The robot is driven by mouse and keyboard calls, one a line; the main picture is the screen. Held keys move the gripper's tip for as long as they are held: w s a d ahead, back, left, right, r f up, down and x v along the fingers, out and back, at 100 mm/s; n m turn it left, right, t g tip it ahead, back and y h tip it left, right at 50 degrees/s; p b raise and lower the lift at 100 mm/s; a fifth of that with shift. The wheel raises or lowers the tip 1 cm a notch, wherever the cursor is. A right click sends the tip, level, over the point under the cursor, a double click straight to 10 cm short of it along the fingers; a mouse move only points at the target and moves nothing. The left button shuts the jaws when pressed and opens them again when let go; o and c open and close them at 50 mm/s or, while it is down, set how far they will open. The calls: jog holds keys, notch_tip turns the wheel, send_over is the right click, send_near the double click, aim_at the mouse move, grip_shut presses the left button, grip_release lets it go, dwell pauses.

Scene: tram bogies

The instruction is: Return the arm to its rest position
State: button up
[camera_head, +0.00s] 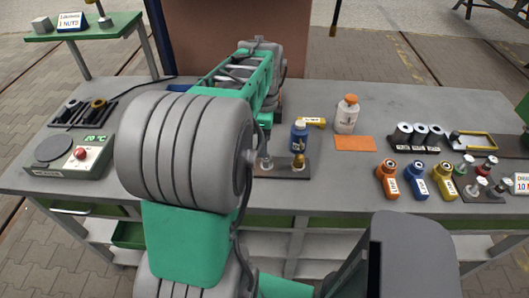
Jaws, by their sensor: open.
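My arm (185,150) rises from the bottom of the head view and reaches forward over the workbench (345,190). Its large grey ribbed joint is near the camera, and its green forearm (238,78) runs away to a grey wrist (262,50) above the far part of the bench. My gripper cannot be made out; the forearm and wrist hide the space beyond them. No held object is visible.
Near the arm are a blue bottle (299,137), a dark board (285,171) with posts and a white bottle (347,114). A control box (75,156) sits left, a green side table (90,28) behind.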

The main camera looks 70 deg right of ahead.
jog(key=shift+r, duration=1.1)
